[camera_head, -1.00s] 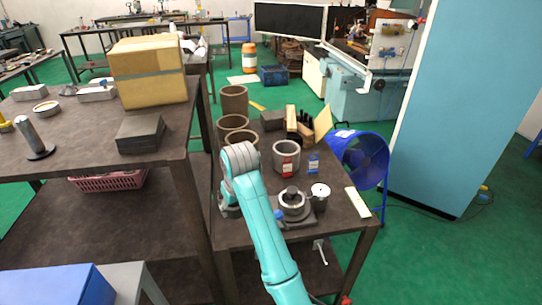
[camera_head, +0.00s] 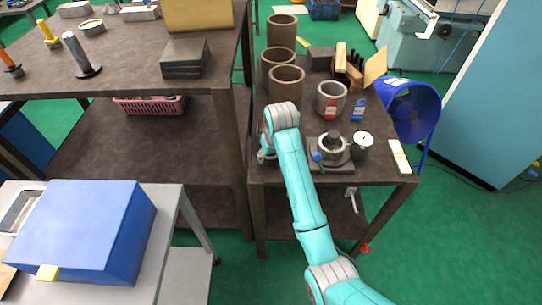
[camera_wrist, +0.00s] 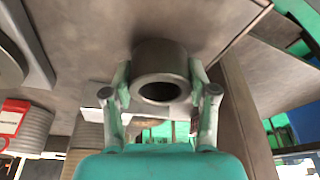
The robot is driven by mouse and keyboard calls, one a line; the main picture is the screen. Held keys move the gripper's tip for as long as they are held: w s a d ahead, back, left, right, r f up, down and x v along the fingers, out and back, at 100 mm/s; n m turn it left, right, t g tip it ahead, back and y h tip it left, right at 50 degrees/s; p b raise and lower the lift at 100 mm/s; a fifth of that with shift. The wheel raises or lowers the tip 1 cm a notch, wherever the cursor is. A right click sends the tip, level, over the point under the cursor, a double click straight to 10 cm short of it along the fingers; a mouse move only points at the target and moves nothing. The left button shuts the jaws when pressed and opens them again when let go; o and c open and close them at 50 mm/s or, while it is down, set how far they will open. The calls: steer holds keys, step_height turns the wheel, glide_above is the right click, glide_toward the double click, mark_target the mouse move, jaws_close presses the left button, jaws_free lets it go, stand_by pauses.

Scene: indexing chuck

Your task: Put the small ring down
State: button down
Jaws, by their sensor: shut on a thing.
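A small grey ring (camera_wrist: 160,58) sits between the two fingers of my gripper (camera_wrist: 160,95) in the wrist view. The fingers are shut on it from both sides, and its dark bore faces the camera. The brown tabletop lies just beyond the ring; I cannot tell whether they touch. In the head view my gripper (camera_head: 265,154) is mostly hidden behind my arm's wrist, near the left edge of the small table (camera_head: 285,172). The indexing chuck (camera_head: 333,150) stands to its right on a dark base plate.
A larger grey ring with a red tag (camera_head: 331,99) stands behind the chuck, and several brown cylinders (camera_head: 287,83) stand at the back left. A round dial (camera_head: 363,140) is right of the chuck. A taller dark table (camera_head: 150,75) borders the left side.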

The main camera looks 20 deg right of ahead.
steer(key=shift+f, duration=0.4)
steer(key=shift+f, duration=0.1)
steer(key=shift+c, duration=1.7)
jaws_free()
